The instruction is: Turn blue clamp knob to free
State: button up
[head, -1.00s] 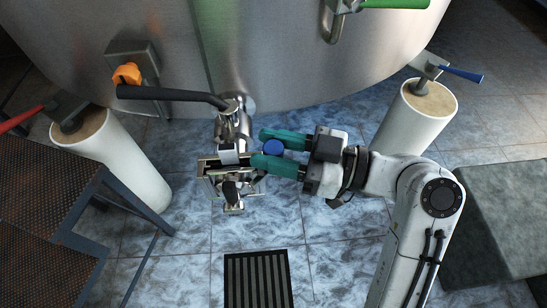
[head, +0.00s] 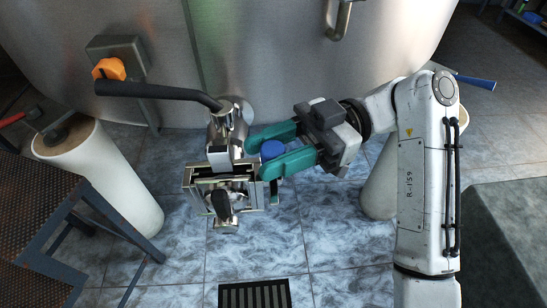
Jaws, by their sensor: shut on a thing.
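The blue clamp knob (head: 272,149) shows in the head view on the right side of the metal valve assembly (head: 225,165) below the tank. My gripper (head: 262,155) comes in from the right with its two green fingers on either side of the knob, shut on it. The far finger lies behind the knob and the near finger in front of it. The clamp parts under the knob are partly hidden by the near finger.
A black lever handle (head: 160,92) reaches left from the top of the valve. An orange knob (head: 109,69) sits on a box on the steel tank (head: 290,45). White pillars (head: 105,175) stand at both sides. A floor grate (head: 254,296) lies in front.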

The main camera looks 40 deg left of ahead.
jog(key=shift+s+h, duration=0.1)
jog(key=shift+h, duration=0.2)
jog(key=o, duration=0.9)
jog(key=shift+o, duration=0.2)
jog(key=b+v, duration=0.6)
jog(key=v, duration=0.4)
jog(key=shift+w+b, duration=0.35)
jog(key=shift+w, duration=0.05)
jog(key=shift+d+f, duration=0.15)
